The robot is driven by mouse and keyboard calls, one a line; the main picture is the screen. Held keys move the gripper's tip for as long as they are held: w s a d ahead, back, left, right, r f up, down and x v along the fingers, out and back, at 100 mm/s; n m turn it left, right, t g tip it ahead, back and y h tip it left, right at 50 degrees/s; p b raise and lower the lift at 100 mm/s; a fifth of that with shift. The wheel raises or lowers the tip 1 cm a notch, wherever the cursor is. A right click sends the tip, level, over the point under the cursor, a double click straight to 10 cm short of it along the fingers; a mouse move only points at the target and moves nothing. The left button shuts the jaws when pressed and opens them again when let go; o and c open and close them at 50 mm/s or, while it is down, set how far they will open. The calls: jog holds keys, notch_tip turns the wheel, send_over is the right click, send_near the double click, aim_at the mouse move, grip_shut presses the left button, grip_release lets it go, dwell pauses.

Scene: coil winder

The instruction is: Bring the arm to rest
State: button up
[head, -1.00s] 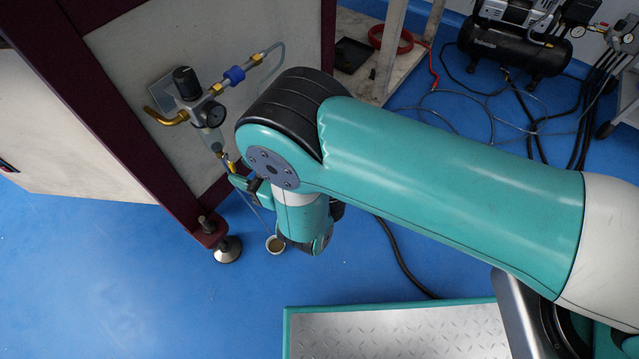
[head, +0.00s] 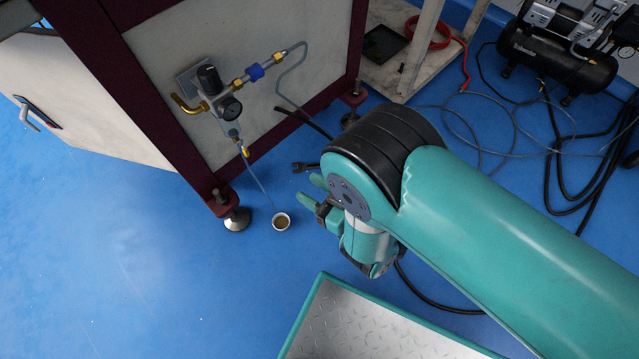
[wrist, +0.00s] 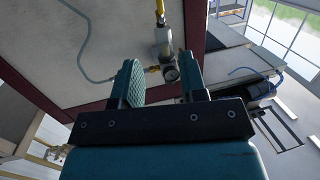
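My gripper (head: 307,184) is beside the machine's end panel, to the right of the air regulator (head: 212,92) and apart from it in the head view. In the wrist view my gripper (wrist: 160,80) has its two teal fingers apart with nothing between them. The regulator's dark gauge (wrist: 171,74) shows behind the gap between the fingers. My teal arm reaches in from the right and hides part of the floor.
A small cup (head: 281,221) stands on the blue floor under a thin tube from the regulator. The machine's foot (head: 236,219) is beside it. A metal-plated platform (head: 365,325) is in front. A black compressor (head: 556,58) and hoses lie at the back right.

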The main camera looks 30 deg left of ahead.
dwell(0.4)
jog(key=w+d+r+m+t+h, duration=0.2)
jog(key=w+r+m+t+h, duration=0.15)
jog(key=w+r, duration=0.4)
jog(key=w+d+r+m+t+h, duration=0.2)
jog(key=w+r+m+t, duration=0.25)
jog(key=w, duration=0.55)
jog(key=w+d+r+m+h, duration=0.55)
jog(key=d+r, duration=0.25)
jog(key=d, duration=0.2)
jog(key=s+d+r+n+g, duration=0.1)
jog(key=s+d+r+g, duration=0.2)
jog(key=s+d+r, duration=0.35)
jog(key=s+d+r+n+g+h, duration=0.15)
jog(key=s+d+r+g, duration=0.25)
jog(key=s, duration=0.6)
jog(key=s+d+r+n+g, duration=0.25)
jog(key=s+d+r, duration=0.25)
jog(key=s, duration=0.4)
notch_tip(320, 180, up, 32)
jog(key=m+p, duration=0.1)
jog(key=p, duration=3.1)
jog(key=shift+w+g, duration=0.4)
jog(key=shift+g, duration=0.05)
jog(key=shift+a, duration=0.15)
